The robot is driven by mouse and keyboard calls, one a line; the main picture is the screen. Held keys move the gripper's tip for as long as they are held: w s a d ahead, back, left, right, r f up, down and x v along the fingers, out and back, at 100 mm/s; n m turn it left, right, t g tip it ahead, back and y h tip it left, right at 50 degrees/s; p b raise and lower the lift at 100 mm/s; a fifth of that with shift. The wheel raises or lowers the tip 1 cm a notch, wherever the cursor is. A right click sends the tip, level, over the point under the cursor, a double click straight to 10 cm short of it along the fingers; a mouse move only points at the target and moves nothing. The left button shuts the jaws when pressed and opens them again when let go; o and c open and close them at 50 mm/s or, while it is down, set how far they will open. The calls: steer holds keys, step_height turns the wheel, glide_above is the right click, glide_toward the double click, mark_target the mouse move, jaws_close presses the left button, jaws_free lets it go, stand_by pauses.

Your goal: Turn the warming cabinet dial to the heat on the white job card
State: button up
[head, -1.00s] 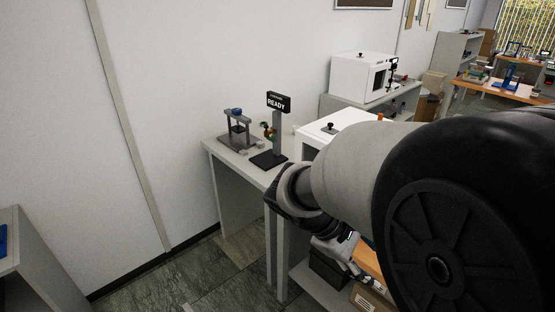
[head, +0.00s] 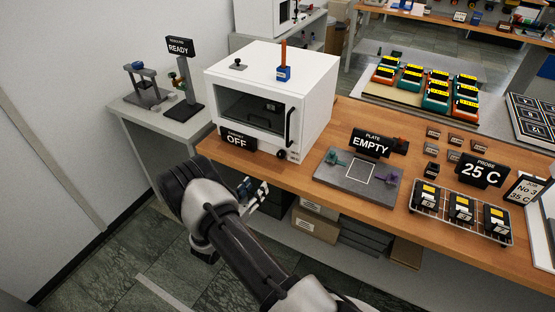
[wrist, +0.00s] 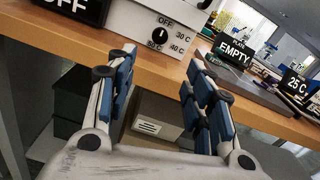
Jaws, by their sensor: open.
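The white warming cabinet (head: 310,65) stands on the wooden bench, with a black display (head: 238,139) reading OFF. Its small black dial (head: 281,154) is low on the front; in the wrist view the dial (wrist: 159,36) is ringed by OFF, 30 C, 40 C and 50 C, its white mark roughly toward OFF. My gripper (head: 256,194) is open and empty, in front of and below the bench edge. In the wrist view my gripper (wrist: 161,62) has the dial beyond and between its fingers, not touching.
A plate stand (head: 335,177) with an EMPTY sign (head: 371,143) is right of the cabinet. Beyond it are a 25 C probe sign (head: 482,170) and a rack (head: 438,216) of black blocks. Boxes (head: 315,222) sit on the shelf below. The bench edge lies close ahead.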

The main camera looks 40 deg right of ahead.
mark_target(280, 156)
steer(key=b+x, duration=0.3)
steer(key=x, duration=1.4)
steer(key=shift+w+d, duration=0.1)
steer(key=shift+d, duration=0.05)
steer(key=c, duration=1.1)
